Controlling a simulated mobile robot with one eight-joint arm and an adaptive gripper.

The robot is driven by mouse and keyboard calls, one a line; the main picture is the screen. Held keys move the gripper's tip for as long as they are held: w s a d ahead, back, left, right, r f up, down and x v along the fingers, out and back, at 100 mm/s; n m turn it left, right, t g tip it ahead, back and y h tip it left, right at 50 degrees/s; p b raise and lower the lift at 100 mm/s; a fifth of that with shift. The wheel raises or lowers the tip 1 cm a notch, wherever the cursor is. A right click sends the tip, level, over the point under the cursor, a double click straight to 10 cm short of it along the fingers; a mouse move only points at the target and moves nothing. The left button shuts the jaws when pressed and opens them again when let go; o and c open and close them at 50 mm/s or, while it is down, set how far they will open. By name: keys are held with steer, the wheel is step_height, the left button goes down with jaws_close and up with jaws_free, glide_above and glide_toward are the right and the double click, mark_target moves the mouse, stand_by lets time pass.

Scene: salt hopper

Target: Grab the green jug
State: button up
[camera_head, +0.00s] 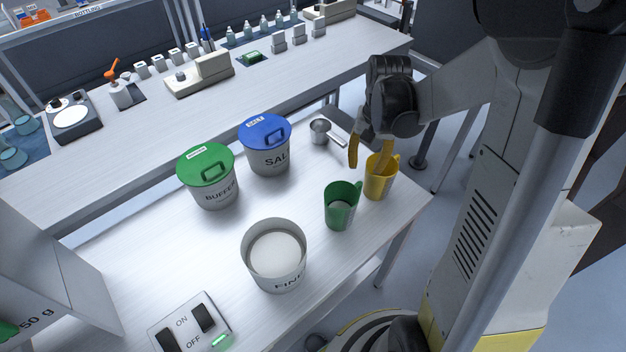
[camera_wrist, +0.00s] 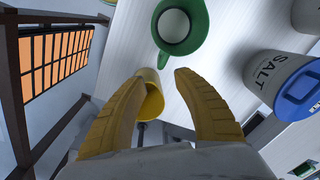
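The green jug (camera_head: 342,206) stands upright on the white table near its right edge, with pale contents inside. In the wrist view the green jug (camera_wrist: 182,27) is seen from above, beyond my fingertips. My gripper (camera_head: 369,152) is above the table's far right corner, behind the jugs and apart from the green one. Its two yellow fingers (camera_wrist: 165,78) are spread open with nothing held between them. A yellow jug (camera_head: 380,177) stands just right of the green jug, close to my fingers; it also shows by the left finger in the wrist view (camera_wrist: 151,100).
An open tub (camera_head: 274,257) of white powder stands in front left of the green jug. The blue-lidded salt bucket (camera_head: 265,146), green-lidded buffer bucket (camera_head: 208,177) and a metal scoop (camera_head: 321,131) stand behind. A switch box (camera_head: 190,325) is at the front.

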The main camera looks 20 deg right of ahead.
mark_target(361, 184)
step_height(361, 184, down, 11)
steer(key=b, duration=0.4)
steer(key=shift+w+a+f, duration=0.1)
steer(key=shift+w+f, duration=0.05)
steer(key=shift+f, duration=0.05)
jaws_close()
